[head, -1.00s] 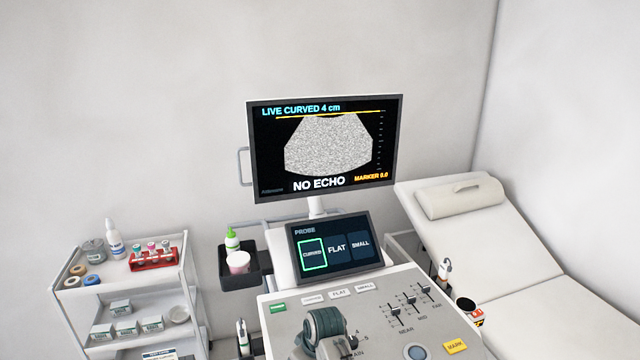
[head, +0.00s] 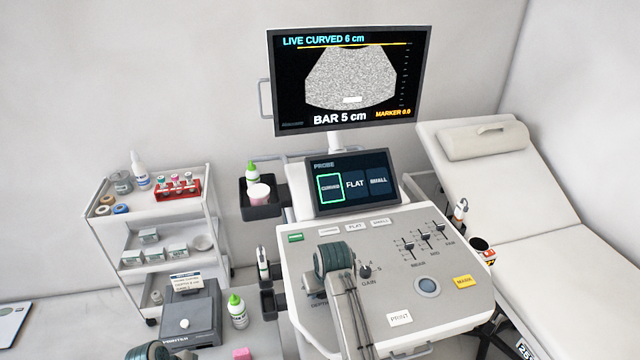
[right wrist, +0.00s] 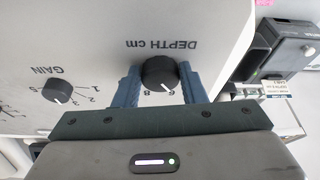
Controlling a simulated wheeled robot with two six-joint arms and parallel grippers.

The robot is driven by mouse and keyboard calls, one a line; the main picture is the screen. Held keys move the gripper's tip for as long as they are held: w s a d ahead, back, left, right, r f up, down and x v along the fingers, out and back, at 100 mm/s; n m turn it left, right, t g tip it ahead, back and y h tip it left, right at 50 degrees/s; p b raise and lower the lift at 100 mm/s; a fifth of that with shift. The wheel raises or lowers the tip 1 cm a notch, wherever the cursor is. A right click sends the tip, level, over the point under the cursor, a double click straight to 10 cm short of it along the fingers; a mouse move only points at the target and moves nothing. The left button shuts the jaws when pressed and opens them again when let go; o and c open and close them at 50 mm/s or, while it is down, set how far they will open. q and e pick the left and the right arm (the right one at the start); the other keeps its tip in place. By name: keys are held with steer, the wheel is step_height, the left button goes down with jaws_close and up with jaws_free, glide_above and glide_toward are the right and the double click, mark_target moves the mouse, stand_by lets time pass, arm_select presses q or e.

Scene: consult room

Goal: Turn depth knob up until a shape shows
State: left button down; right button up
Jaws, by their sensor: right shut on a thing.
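The depth knob (right wrist: 158,72) is a black dial on the console under the "DEPTH cm" label, its white pointer by the 6. My right gripper (head: 333,262) is shut on it, with a blue finger on either side in the right wrist view (right wrist: 160,84). In the head view the gripper hides the knob. The monitor (head: 347,80) reads "LIVE CURVED 6 cm" and "BAR 5 cm". A white bar shape (head: 352,99) shows low in the grainy fan. Part of my left gripper (head: 148,351) shows at the bottom edge; its fingers are not visible.
The gain knob (head: 365,271) is close beside my right gripper. Sliders (head: 425,240), a trackball (head: 427,286) and a print button (head: 400,319) are on the console. A printer (head: 190,312) and a green-capped bottle (head: 237,311) stand at the left.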

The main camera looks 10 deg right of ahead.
steer(key=shift+s+f+m+h, duration=0.25)
steer(key=shift+f+m+h, duration=0.05)
steer(key=shift+f+m, duration=0.45)
steer(key=o, duration=0.3)
steer(key=shift+m, duration=0.25)
steer(key=o, duration=0.4)
steer(key=shift+d, duration=0.1)
steer(key=shift+c, duration=0.2)
steer(key=shift+d, duration=0.15)
steer(key=shift+a+r, duration=0.1)
steer(key=shift+a, duration=0.1)
steer(key=shift+w+a+r, duration=0.1)
steer(key=shift+w+r, duration=0.25)
steer(key=shift+r, duration=0.2)
steer(key=shift+w+a+r, duration=0.1)
steer(key=shift+w+r, duration=0.2)
steer(key=shift+r, duration=0.25)
